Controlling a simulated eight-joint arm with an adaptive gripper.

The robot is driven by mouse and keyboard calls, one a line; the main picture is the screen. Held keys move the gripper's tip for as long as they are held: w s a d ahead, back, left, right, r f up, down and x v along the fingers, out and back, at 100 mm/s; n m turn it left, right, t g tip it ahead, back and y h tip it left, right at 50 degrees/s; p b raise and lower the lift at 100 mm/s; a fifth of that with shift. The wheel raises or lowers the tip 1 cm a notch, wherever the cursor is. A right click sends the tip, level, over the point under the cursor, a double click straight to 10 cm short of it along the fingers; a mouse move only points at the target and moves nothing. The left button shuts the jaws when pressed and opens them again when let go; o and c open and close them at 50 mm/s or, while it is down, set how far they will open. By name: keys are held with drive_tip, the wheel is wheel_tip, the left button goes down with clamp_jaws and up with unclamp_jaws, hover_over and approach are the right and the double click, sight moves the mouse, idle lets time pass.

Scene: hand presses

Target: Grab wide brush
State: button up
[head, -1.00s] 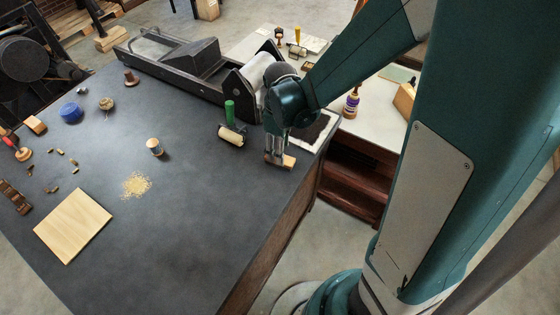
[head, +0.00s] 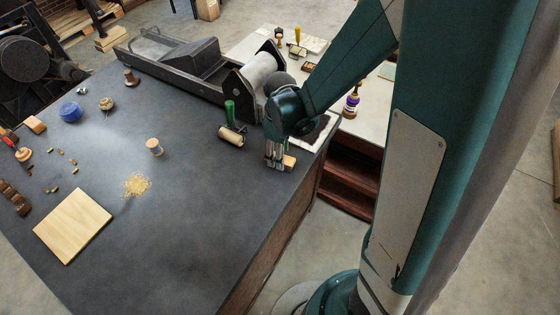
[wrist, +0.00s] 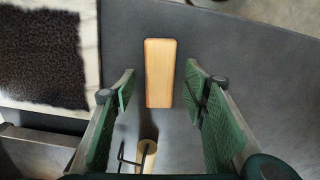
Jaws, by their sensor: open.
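A pale wooden block (wrist: 160,75), seemingly the wide brush, lies on the dark table; no bristles show. In the wrist view it is long and narrow, beyond and between the fingers. My gripper (wrist: 160,88) is open, with green-lined fingers on either side of the block and gaps between. In the head view my gripper (head: 274,164) is low over the table's right edge. The block (head: 290,162) shows just right of its fingers, partly hidden by them.
A roller with a green handle (head: 230,110) lies left of my gripper; its roller end also shows in the wrist view (wrist: 146,155). A dark patch (wrist: 40,58) on a pale slab is to the left there. The press (head: 195,65) stands behind.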

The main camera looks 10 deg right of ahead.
drive_tip(key=shift+f, duration=1.5)
drive_tip(key=c, duration=1)
drive_tip(key=shift+r, duration=0.2)
drive_tip(key=shift+r, duration=4.8)
